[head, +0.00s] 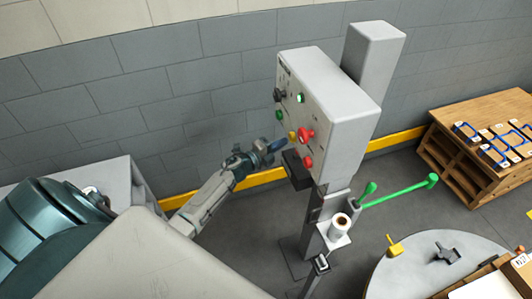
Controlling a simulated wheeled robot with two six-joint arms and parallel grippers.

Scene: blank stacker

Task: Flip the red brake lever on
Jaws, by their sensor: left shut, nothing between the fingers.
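The grey control box (335,97) stands on a post in the middle of the head view. Its left face carries two red controls. The upper one (305,135) sticks out and looks like a lever or knob, and the lower one (308,162) is rounder. I cannot tell for sure which is the brake lever, or its position. My left gripper (277,145) is shut and empty, just left of the box's lower face, near a small yellow control (292,136). It appears apart from the red controls. My right gripper is not in view.
A black block (297,170) juts out below the panel.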

